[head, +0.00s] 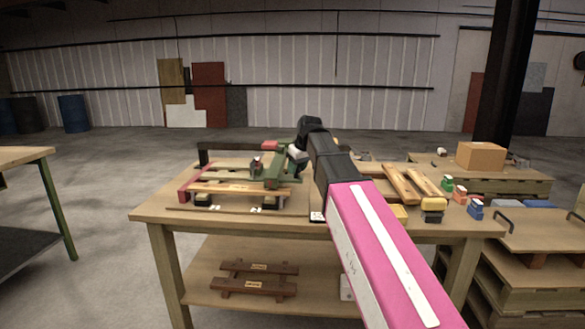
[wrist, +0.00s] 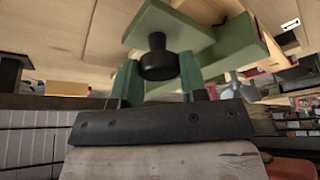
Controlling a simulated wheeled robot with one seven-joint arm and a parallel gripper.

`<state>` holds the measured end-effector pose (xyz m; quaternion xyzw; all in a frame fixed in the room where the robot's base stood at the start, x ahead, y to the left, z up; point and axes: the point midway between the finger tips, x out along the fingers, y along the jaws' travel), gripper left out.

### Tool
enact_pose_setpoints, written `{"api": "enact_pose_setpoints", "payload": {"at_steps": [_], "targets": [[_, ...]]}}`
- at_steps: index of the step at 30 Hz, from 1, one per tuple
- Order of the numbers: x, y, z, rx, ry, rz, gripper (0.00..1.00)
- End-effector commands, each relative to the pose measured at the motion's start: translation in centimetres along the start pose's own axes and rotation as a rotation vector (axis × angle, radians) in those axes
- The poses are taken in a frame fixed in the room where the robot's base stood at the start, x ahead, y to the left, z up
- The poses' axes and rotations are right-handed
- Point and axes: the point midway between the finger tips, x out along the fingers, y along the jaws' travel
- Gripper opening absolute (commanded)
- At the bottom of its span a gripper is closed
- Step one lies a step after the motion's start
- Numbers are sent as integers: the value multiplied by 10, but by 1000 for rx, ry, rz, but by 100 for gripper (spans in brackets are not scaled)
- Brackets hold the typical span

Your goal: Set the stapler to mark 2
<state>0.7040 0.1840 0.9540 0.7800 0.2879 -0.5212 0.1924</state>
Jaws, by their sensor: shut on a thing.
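A green block-like piece (head: 280,172), apparently the stapler, sits over the wooden rails of the fixture on the table. In the wrist view its green plate (wrist: 165,28) carries a black knob (wrist: 158,62). My gripper (wrist: 160,80) is shut on this knob, with one green finger on each side. In the head view my gripper (head: 292,158) meets the right side of the green piece, and my arm hides part of the table.
The fixture has a red side board (head: 188,184) and a wooden front rail (head: 235,190). A small red and dark object (head: 256,164) stands beside the green piece. Wooden slats (head: 402,184) and several coloured small blocks (head: 433,208) lie to the right. A cardboard box (head: 481,155) stands farther back.

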Motion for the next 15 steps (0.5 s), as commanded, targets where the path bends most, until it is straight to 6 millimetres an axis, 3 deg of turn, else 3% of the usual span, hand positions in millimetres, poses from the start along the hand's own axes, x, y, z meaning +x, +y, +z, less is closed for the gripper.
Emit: {"api": "enact_pose_setpoints", "payload": {"at_steps": [8,9,10,15], "targets": [[0,0,1,0,-3,0,0],[0,0,1,0,-3,0,53],[0,0,1,0,-3,0,62],[0,0,0,0,-2,0,64]]}}
